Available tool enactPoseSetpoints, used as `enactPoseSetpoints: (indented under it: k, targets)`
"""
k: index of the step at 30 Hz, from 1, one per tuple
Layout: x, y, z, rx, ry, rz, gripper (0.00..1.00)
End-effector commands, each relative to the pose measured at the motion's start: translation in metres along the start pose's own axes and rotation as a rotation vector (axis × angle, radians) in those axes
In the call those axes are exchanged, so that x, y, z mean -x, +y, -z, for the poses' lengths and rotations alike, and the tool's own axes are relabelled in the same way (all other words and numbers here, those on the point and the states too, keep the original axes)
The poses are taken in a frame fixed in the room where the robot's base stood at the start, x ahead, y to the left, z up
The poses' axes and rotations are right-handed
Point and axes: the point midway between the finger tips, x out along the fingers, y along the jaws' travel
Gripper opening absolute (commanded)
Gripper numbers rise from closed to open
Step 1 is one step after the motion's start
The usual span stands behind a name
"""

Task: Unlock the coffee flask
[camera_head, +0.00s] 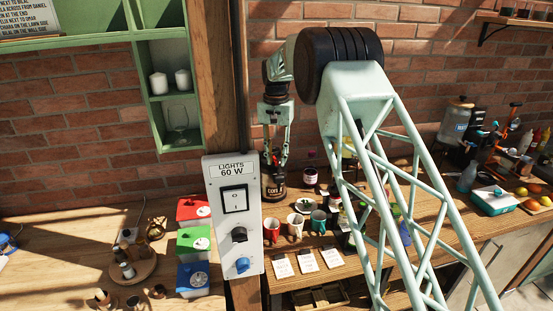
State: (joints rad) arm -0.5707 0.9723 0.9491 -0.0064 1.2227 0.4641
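My gripper (275,160) points down at the back of the table, just right of the wooden post. Its fingers reach to the top of a dark, labelled container (272,187), whose label partly reads "ton". I cannot tell whether they touch or grip it. No visible label marks anything as the coffee flask; this dark container may be it, but I cannot confirm that. A smaller dark jar with a pale label (310,176) stands to its right. No lock or catch can be made out at this size.
A grey "LIGHTS 60 W" switch panel (213,215) hangs in front. Red (271,230), white (296,222) and teal (319,218) mugs stand below the container. Red (186,210), green (186,240) and blue (187,285) dial boxes stand left. My arm covers the table's middle.

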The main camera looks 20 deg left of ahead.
Motion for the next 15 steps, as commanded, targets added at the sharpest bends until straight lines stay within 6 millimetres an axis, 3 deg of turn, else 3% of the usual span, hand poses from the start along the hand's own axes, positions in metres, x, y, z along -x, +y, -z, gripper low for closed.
enactPoseSetpoints:
  k: [10, 15]
  targets:
    - [-0.0019, 0.0001, -0.0002, 0.000, 0.000, 0.000, 0.23]
    - [-0.0017, 0.0001, -0.0002, 0.000, 0.000, 0.000, 0.08]
